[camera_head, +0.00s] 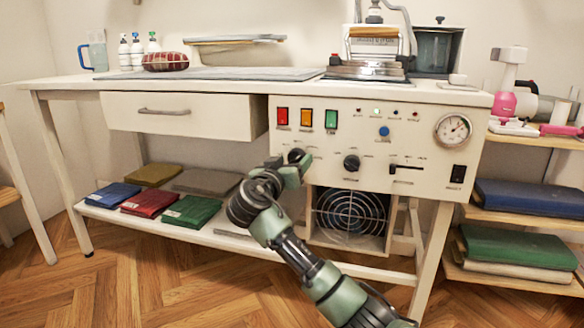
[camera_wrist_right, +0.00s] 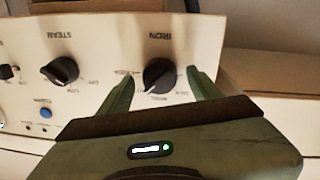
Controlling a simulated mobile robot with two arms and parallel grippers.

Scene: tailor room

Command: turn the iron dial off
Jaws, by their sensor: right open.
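The iron dial (camera_wrist_right: 158,74) is a black round knob on the cream control panel (camera_head: 400,120), with an upside-down IRON label in the right wrist view. In the head view the dial (camera_head: 295,154) is partly hidden by my right gripper (camera_head: 300,162). My right gripper is open, with one green fingertip on each side of the dial in the right wrist view. I cannot tell whether the fingers touch it. The dial's exact setting is hard to read. My left gripper is not in view.
The steam dial (camera_head: 351,163) is beside it, with a blue button (camera_head: 384,131) and a slider (camera_head: 406,168) nearby. Red, amber and green switches (camera_head: 305,117) sit above. A fan grille (camera_head: 350,212) lies below. A white drawer (camera_head: 185,115) stands left of the panel.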

